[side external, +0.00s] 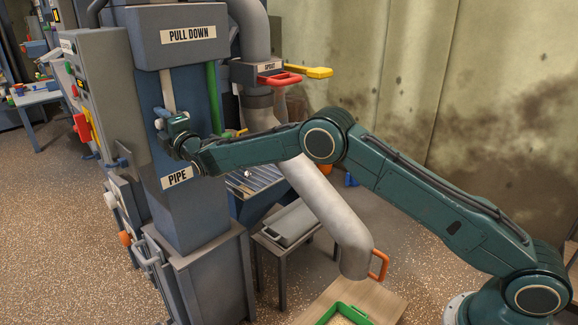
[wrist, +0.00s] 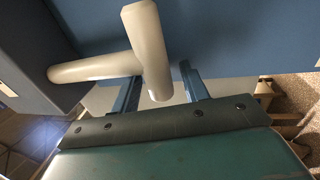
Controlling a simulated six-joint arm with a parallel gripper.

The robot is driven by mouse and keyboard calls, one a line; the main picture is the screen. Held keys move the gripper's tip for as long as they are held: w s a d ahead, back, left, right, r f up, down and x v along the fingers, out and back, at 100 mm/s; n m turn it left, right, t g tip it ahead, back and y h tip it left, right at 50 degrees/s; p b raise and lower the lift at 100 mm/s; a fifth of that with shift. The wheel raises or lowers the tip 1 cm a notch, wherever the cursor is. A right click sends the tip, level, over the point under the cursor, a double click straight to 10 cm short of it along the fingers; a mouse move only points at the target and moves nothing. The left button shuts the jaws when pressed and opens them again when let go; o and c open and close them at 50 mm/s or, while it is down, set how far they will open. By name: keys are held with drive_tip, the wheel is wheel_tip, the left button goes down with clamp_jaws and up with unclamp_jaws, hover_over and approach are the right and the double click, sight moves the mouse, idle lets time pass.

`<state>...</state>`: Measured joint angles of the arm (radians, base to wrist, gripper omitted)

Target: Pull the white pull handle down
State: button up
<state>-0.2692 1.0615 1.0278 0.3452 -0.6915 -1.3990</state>
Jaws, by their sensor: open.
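The white pull handle (side external: 167,90) hangs below the box labelled PULL DOWN (side external: 188,34) on the blue column. It has a pale strap and a crossbar, whose white end shows at the left of my gripper (side external: 173,116). In the wrist view, the handle (wrist: 92,67) shows as two pale rounded bars meeting at an angle. My gripper (wrist: 160,70) is open, with one blue finger on each side of the nearer bar. A gap shows at the right finger; contact at the left finger cannot be told. My gripper partly hides the handle in the side view.
A green bar (side external: 213,98) stands right of the handle. A red handle (side external: 280,79) and a yellow handle (side external: 318,72) stick out farther right. A thick grey pipe (side external: 325,205) slopes down behind my arm. A grey control box (side external: 108,95) is at left.

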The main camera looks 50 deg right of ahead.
drive_tip(key=shift+c, duration=0.5)
clamp_jaws()
wheel_tip(320, 180, down, 11)
drive_tip(key=shift+r, duration=0.1)
drive_tip(key=shift+o, duration=0.5)
unclamp_jaws()
drive_tip(key=shift+r, duration=0.1)
drive_tip(key=shift+s, duration=0.15)
drive_tip(key=s+f, duration=0.2)
drive_tip(key=s, duration=1.1)
drive_tip(key=shift+s+f, duration=0.15)
drive_tip(key=shift+f, duration=0.25)
